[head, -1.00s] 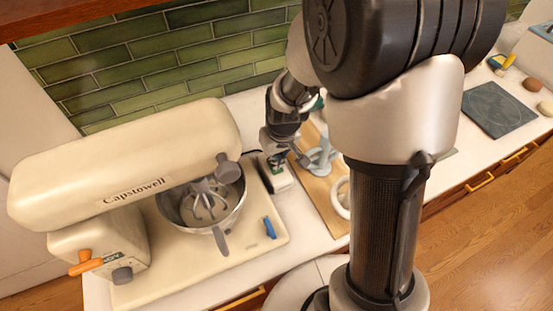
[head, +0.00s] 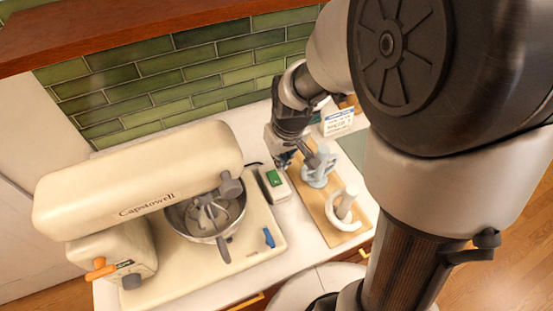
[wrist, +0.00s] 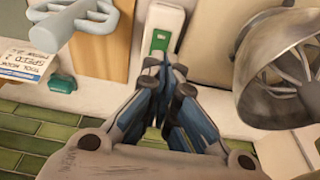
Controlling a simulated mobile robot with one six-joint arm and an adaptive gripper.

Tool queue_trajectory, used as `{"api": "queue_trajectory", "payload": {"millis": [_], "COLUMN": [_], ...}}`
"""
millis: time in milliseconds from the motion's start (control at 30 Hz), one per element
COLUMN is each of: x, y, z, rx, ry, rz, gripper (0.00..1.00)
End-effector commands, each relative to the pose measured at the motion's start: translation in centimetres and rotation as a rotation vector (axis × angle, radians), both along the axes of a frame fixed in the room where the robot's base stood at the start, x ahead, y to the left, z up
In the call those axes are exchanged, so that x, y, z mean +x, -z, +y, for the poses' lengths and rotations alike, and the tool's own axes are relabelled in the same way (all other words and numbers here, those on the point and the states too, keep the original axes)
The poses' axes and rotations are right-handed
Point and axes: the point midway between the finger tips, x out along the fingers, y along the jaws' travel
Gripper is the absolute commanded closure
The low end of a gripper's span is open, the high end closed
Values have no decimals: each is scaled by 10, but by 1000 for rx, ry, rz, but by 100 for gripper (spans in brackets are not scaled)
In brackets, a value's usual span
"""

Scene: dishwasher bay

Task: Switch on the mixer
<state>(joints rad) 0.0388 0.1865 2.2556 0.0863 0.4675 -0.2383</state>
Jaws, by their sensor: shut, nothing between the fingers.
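The cream mixer (head: 140,190) stands on its base at left in the head view. Its steel bowl (head: 212,222) sits under the raised-looking head with a whisk inside; the bowl also shows at right in the wrist view (wrist: 262,95). An orange lever (head: 100,268) and a grey knob (head: 131,281) are on its left end, and a blue lever (head: 268,237) is on its base. A white switch box with a green rocker (head: 273,178) lies beside the base; the rocker also shows in the wrist view (wrist: 159,41). My gripper (wrist: 164,66) is shut and empty, close by the box.
A wooden board (head: 325,222) right of the box bears a pale blue-grey item (head: 319,168) and a white ring-shaped item (head: 345,222). A lettered box (wrist: 27,60) and a small green object (wrist: 62,85) stand near the green tiled wall (head: 170,70).

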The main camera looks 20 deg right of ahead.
Motion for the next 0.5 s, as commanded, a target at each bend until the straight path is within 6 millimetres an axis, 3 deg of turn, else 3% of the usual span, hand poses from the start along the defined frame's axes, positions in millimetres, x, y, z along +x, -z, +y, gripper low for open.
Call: {"api": "queue_trajectory", "payload": {"millis": [167,500], "x": [-9,-13], "y": [-20,-23], "z": [-1,-2], "rx": [0,0], "ry": [0,0], "rz": [-2,2], "gripper": [100,100]}}
